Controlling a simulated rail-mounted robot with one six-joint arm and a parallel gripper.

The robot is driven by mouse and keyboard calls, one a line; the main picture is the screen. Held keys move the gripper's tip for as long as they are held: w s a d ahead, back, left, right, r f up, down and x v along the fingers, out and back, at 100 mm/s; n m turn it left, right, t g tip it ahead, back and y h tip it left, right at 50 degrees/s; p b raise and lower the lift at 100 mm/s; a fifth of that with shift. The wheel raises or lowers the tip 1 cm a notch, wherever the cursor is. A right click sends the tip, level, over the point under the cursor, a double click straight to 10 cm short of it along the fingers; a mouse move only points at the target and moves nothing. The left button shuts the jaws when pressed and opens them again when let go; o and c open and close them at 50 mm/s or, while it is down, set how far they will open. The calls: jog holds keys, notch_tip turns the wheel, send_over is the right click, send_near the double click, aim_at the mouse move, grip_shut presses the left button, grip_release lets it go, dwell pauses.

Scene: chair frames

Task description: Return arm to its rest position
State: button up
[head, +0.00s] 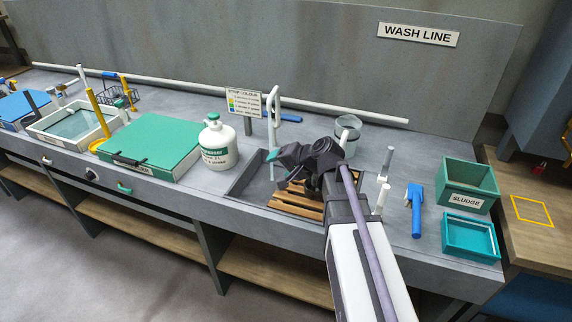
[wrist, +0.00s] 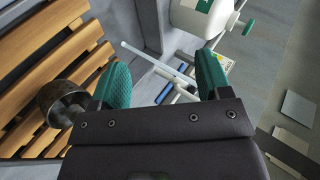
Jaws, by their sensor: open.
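My gripper (head: 276,163) is over the sink area in the head view, with my arm reaching in from the bottom right. In the wrist view its two green-padded fingers (wrist: 164,80) are spread apart, with nothing held between them. Below it is a wooden slatted rack (head: 296,203) in the grey sink, which fills the left of the wrist view (wrist: 40,60). A dark round metal piece (wrist: 62,101) shows over the slats, left of the fingers. My arm hides part of the sink in the head view.
A white jug (head: 217,147) stands left of the sink, beside a green-lidded box (head: 150,145). A tall white tap (head: 272,100) rises behind my gripper.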

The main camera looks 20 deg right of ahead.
jog(key=s+a+f+n+g+h, duration=0.1)
jog(key=s+f+n+g+h, duration=0.2)
jog(key=s, duration=0.6)
jog(key=s+a+f+n+g+h, duration=0.2)
jog(key=s+f+n+g+h, duration=0.1)
jog(key=s, duration=0.6)
jog(key=shift+s+a+f+n+g+h, duration=0.15)
jog(key=shift+a+f+n+g+h, duration=0.25)
jog(key=shift+n+g, duration=0.5)
jog(key=shift+d, duration=0.15)
